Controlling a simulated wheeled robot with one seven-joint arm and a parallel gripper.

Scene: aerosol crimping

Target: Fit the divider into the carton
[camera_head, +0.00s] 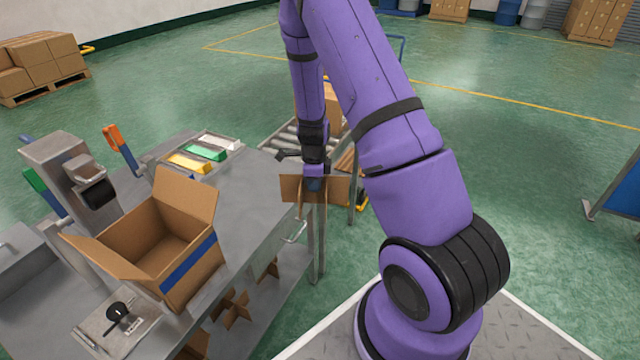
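The carton (185,277) stands open on the metal table, flaps spread, with a blue band on its side. The part of its inside that shows looks empty. A brown cardboard divider (333,190) hangs under my gripper (313,182), beyond the table's right edge and apart from the carton. My gripper points down and appears shut on the divider's middle; its fingertips are small and partly hidden. The carton is to the left of my gripper and nearer the camera.
More crossed dividers (233,308) lie on the shelf below the table top (250,205). A grey press (75,170) stands left of the carton. Yellow, green and white trays (205,153) lie behind it. A roller conveyor (285,140) stands behind my gripper. The table top right of the carton is clear.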

